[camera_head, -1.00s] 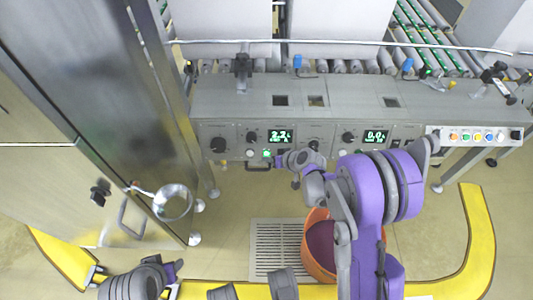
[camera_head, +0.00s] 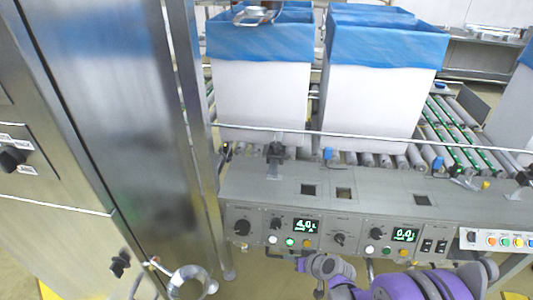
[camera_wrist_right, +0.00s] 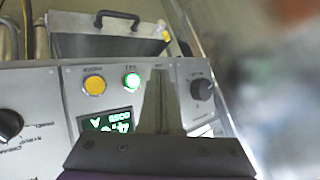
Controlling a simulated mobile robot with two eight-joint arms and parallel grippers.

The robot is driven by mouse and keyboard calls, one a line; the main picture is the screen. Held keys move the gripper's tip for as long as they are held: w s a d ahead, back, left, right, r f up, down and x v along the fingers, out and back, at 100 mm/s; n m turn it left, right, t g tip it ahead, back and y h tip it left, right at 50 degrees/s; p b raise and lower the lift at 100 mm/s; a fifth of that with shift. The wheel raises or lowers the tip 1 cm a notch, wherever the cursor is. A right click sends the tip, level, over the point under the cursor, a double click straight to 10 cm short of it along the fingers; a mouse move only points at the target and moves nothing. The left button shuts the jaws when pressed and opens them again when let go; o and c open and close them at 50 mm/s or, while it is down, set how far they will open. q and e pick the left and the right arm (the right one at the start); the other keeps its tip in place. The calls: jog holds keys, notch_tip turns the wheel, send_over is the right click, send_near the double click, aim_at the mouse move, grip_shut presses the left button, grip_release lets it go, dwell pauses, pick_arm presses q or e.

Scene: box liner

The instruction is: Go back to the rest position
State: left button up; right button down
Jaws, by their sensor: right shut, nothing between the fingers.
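My right gripper (camera_head: 303,263) is at the lower edge of the grey control panel (camera_head: 330,195), below the left green display (camera_head: 305,226). It is shut and empty. My purple and grey right arm comes up from the bottom right. In the right wrist view, the dark gripper body (camera_wrist_right: 160,155) fills the bottom, in front of a panel with a yellow button (camera_wrist_right: 94,86), a lit green button (camera_wrist_right: 132,82) and a black knob (camera_wrist_right: 202,89). I cannot tell whether the fingers touch the panel. My left gripper is not in view.
Two white boxes (camera_head: 262,97) (camera_head: 370,95) with blue liners stand on the roller conveyor behind the panel. A tall steel cabinet (camera_head: 110,90) is on the left. A row of coloured buttons (camera_head: 505,242) is at the right end of the panel.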

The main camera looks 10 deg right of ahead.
jog(key=shift+r, duration=0.1)
jog(key=s+r+g+h, duration=0.2)
jog(key=s+r, duration=0.7)
jog(key=s, duration=0.2)
jog(key=s+d+r+g+h, duration=0.1)
jog(key=s, duration=0.7)
jog(key=s+d+r+g+h, duration=0.1)
jog(key=s+d+r+h, duration=0.1)
jog(key=s, duration=0.5)
pick_arm(q)
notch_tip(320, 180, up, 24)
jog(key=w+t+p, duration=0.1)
jog(key=p, duration=1.9)
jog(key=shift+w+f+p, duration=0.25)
jog(key=shift+p, duration=0.05)
pick_arm(e)
notch_tip(320, 180, up, 23)
jog(key=t, duration=0.1)
jog(key=shift+w+a+r, duration=0.15)
jog(key=shift+w+r, duration=0.05)
jog(key=shift+w, duration=0.25)
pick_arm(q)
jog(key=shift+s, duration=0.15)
pick_arm(e)
jog(key=shift+s, duration=0.1)
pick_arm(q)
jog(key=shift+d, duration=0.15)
pick_arm(e)
jog(key=shift+s+m, duration=0.1)
jog(key=shift+m, duration=0.2)
